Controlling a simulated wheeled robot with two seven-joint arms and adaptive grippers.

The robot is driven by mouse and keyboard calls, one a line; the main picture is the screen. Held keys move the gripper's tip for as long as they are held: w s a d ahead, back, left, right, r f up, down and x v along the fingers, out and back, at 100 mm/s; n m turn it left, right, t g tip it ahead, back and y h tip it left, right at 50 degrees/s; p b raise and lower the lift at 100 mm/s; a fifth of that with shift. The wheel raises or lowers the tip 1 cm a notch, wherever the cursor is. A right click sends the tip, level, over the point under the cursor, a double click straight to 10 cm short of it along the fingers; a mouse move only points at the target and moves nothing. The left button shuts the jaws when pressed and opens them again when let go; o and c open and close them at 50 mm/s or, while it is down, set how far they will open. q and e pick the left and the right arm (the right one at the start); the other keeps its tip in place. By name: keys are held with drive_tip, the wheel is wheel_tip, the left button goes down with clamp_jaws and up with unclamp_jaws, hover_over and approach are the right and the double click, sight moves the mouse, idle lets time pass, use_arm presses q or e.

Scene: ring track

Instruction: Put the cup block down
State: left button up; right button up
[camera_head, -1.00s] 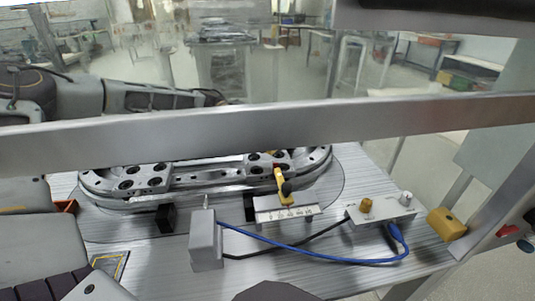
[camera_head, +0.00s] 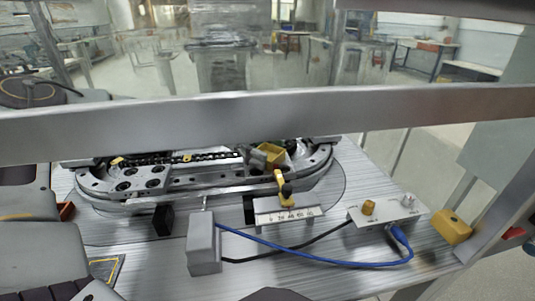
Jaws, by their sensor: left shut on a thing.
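The cup block (camera_head: 270,153) is yellow with a hollow top. It shows just under the metal crossbar, above the right part of the ring track (camera_head: 205,192), and looks tilted. My left gripper (camera_head: 253,154) is at its left side and shut on it. Much of the gripper and forearm is hidden behind the crossbar. I cannot tell whether the block touches the track. My right gripper is not in view.
A metal crossbar (camera_head: 260,111) spans the view in front of the track. A yellow-black clamp (camera_head: 282,187), a scale plate (camera_head: 288,215), a grey box (camera_head: 203,245), a switch panel (camera_head: 385,213) with a blue cable, and a yellow block (camera_head: 451,226) occupy the near table.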

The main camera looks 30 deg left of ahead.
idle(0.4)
use_arm(q)
drive_tip(key=o, duration=1)
drive_tip(key=shift+r, duration=0.1)
